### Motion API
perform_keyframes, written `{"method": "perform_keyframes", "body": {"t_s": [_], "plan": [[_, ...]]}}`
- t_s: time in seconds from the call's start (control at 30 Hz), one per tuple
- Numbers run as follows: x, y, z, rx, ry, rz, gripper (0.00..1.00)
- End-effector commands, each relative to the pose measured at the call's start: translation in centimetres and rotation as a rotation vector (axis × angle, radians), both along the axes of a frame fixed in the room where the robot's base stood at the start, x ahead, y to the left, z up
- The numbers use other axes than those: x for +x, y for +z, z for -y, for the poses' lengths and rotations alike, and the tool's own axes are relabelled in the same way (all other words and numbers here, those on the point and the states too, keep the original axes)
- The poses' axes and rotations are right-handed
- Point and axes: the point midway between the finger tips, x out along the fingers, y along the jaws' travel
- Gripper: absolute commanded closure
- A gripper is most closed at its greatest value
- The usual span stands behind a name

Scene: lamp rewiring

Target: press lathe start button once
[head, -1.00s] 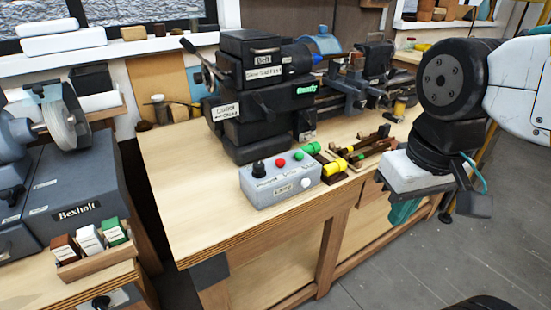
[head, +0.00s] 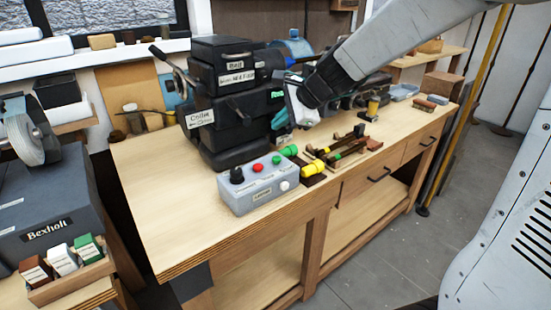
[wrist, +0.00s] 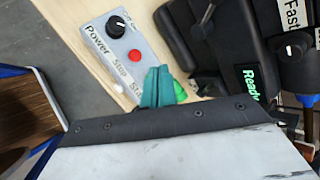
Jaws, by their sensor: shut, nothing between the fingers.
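The grey control box (head: 252,192) sits at the bench's front edge before the black lathe (head: 232,132). On it are a black knob (head: 236,175), a red button (head: 257,168), a green button (head: 276,160) and a white button (head: 284,186). My gripper (head: 282,119), with teal fingers, is shut and empty, and appears above and behind the box. In the wrist view the shut fingers (wrist: 157,87) cover part of the box beside the red button (wrist: 134,56). Green (wrist: 180,92) shows beside them; I cannot tell whether it is the button or a tool handle.
Green- and yellow-handled tools (head: 313,167) lie right of the box. The lathe carries a green "Ready" display (wrist: 250,83). A grinder (head: 35,140) and a tray of small boxes (head: 66,272) stand left. Grey floor is clear in front.

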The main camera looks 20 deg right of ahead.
Motion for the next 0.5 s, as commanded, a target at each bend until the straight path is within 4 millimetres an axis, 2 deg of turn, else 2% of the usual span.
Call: {"method": "perform_keyframes", "body": {"t_s": [0.03, 0.1, 0.2, 0.5], "plan": [[1.6, -0.7, 0.6, 0.042, -0.074, -0.014, 1.0], [3.2, -1.2, 1.2, 0.093, -0.16, -0.027, 1.0], [4.5, -1.7, 1.7, 0.132, -0.23, -0.036, 1.0], [4.9, -1.8, 1.8, 0.146, -0.253, -0.038, 1.0]]}}
